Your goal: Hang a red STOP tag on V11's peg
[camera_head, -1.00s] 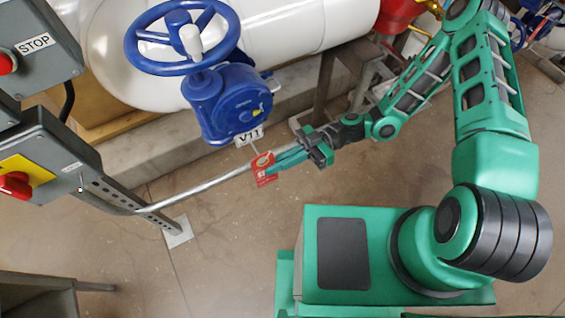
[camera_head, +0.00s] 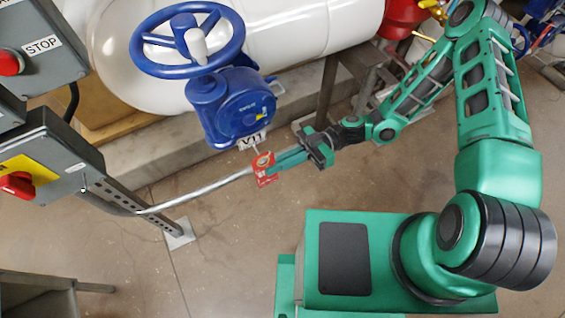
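A red tag (camera_head: 264,170) with white print is at the tips of my gripper (camera_head: 274,164), just below the V11 label. My gripper's fingers look closed on the tag's right edge. The white V11 label (camera_head: 252,141) is on the underside of the blue valve body (camera_head: 232,108), below the blue handwheel (camera_head: 188,40). A short thin peg (camera_head: 257,151) shows between the label and the top of the tag. I cannot tell whether the tag's hole is around the peg.
A grey conduit pipe (camera_head: 205,190) runs behind the tag to the perforated post. Grey control boxes (camera_head: 45,155) with red knobs stand at the left. A large white pipe (camera_head: 290,30) lies behind the valve. Floor below the tag is clear.

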